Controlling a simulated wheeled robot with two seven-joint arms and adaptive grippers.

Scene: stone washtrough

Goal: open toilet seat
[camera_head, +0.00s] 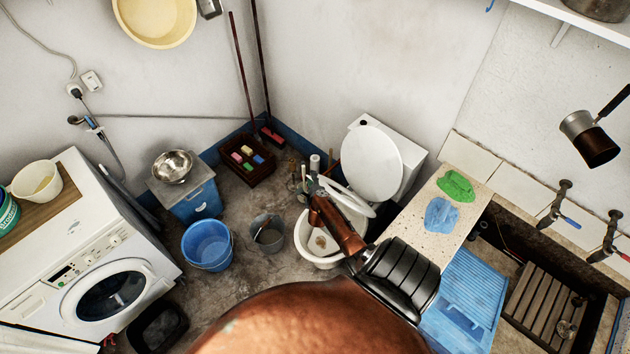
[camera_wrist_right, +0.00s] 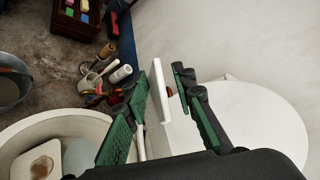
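The white toilet (camera_head: 318,262) stands in the middle, with its lid (camera_head: 371,165) raised against the cistern. The lid also shows at the right of the right wrist view (camera_wrist_right: 262,118). The toilet seat (camera_head: 352,200) is a white ring tilted up off the bowl, in front of the lid. In the right wrist view the seat's edge (camera_wrist_right: 160,92) stands between the green-padded fingers of my right gripper (camera_wrist_right: 164,88), with a gap visible on each side. The gripper is open around it. My right forearm hides part of the bowl in the head view. My left gripper is not in view.
A bench with green and blue cloths (camera_head: 455,186) and a stone trough (camera_head: 540,290) stand right of the toilet. A grey bucket (camera_head: 267,234), a blue bucket (camera_head: 207,245) and a washing machine (camera_head: 90,260) are at left. Brushes (camera_wrist_right: 105,75) stand behind the bowl.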

